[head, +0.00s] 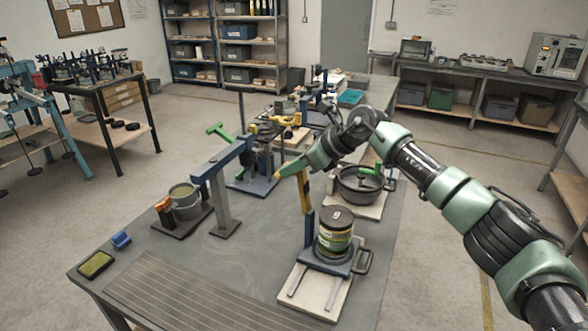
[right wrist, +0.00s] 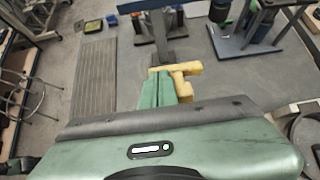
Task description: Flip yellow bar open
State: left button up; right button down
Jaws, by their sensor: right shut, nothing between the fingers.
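A yellow bar (head: 304,190) stands nearly upright on a blue post at the front lever frame, beside a stack of round weights (head: 335,232). My right gripper (head: 281,176) is shut and empty, with its green fingertips at the bar's upper part, reaching just past it to the left. In the right wrist view the yellow bar (right wrist: 186,82) shows just right of the shut fingers (right wrist: 156,88), very close to them; I cannot tell whether they touch. The bar's lower part is hidden there by my gripper body. My left gripper is not in view.
A blue lever frame (head: 222,195) with a grey pot (head: 185,203) stands to the left. A black pan (head: 358,187) sits behind the weights. Another yellow bar (head: 262,130) and a green handle (head: 217,130) are farther back. The table's front left is mostly clear.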

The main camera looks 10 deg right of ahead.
jog(key=shift+s+a, duration=0.1)
jog(key=shift+a, duration=0.3)
notch_tip(320, 180, up, 10)
jog(key=d+p, duration=0.1)
jog(key=p, duration=0.4)
jog(key=shift+d, duration=0.3)
jog(key=shift+s, duration=0.1)
